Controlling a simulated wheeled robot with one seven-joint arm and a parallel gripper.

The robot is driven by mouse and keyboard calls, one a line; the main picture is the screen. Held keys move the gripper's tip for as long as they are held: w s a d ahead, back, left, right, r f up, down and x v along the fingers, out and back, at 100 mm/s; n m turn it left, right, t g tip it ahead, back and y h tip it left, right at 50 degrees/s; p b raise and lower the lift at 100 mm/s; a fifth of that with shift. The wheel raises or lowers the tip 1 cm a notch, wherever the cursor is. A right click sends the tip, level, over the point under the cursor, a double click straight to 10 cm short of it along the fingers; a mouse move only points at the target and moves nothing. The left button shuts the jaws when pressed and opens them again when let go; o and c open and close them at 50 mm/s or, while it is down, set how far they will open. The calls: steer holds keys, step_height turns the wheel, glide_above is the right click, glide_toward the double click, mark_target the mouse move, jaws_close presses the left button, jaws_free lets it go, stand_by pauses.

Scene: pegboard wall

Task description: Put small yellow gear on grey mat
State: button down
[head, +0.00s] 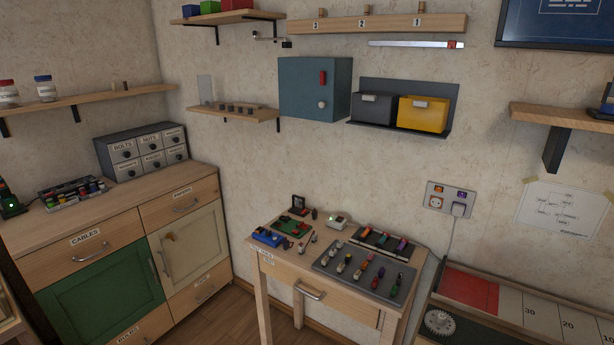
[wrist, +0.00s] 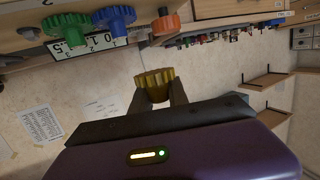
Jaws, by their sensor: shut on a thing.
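The small yellow gear (wrist: 153,84) is between the two dark fingers of my gripper (wrist: 157,92) in the wrist view. The gripper is shut on it. The gear is held clear of any surface, with the pale wall behind it. The head view shows neither my gripper nor this gear. I cannot make out the grey mat for certain. A flat grey board (head: 333,265) on the small table in the head view carries rows of coloured pieces.
In the head view, a pale gear (head: 439,322) lies at the lower right beside a numbered board (head: 540,312).

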steer(key=s+a+f+n+y, duration=0.2)
steer(key=s+a+f, duration=0.6)
steer(key=f, duration=0.4)
steer(key=shift+s+a+y, duration=0.35)
steer(key=shift+s+y, duration=0.15)
steer(key=shift+y, duration=0.1)
